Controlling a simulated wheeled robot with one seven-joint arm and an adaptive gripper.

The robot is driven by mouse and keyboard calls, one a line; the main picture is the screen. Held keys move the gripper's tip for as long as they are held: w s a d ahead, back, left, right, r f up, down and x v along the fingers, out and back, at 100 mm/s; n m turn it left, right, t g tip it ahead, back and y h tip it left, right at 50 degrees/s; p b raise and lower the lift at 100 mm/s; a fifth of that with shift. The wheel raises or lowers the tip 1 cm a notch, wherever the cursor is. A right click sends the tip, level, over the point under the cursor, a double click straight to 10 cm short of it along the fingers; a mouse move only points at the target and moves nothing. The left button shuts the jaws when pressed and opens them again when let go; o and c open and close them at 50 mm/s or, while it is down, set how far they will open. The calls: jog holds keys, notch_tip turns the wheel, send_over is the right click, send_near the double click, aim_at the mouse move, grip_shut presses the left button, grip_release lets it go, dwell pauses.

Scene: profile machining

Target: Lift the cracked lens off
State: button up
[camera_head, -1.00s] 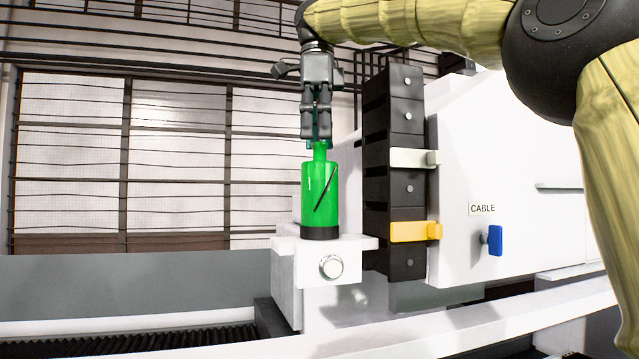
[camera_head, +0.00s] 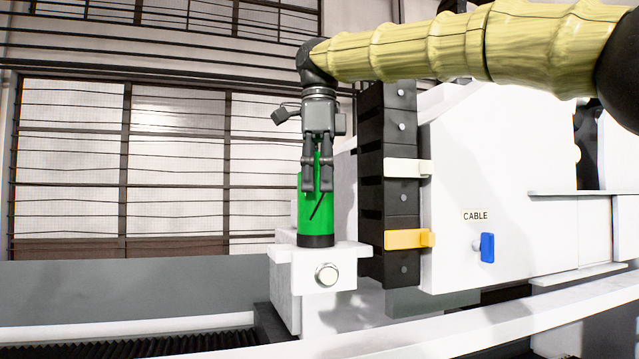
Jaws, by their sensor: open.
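The cracked lens (camera_head: 316,222) is a bright green cylinder with a dark slanting crack line on its front. It stands upright on a black ring base (camera_head: 316,241) on top of a white block. My gripper (camera_head: 318,188) points straight down over the lens, with its fingers on either side of the narrow green neck at the top. The fingertips overlap the upper part of the green body in the picture. The gripper is open, and whether the fingers touch the lens cannot be told.
A dark column (camera_head: 402,180) with a white tab and a yellow tab (camera_head: 408,239) stands close to the right of the lens. The white machine body carries a CABLE label (camera_head: 476,216) and a blue knob (camera_head: 487,248). The space left of the lens is free.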

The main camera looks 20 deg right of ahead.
jog(key=shift+w+a+f, duration=0.2)
jog(key=shift+w+f, duration=0.35)
jog(key=shift+w, duration=0.05)
jog(key=shift+s+d+r, duration=0.1)
jog(key=shift+s, duration=0.3)
jog(key=c, duration=1.2)
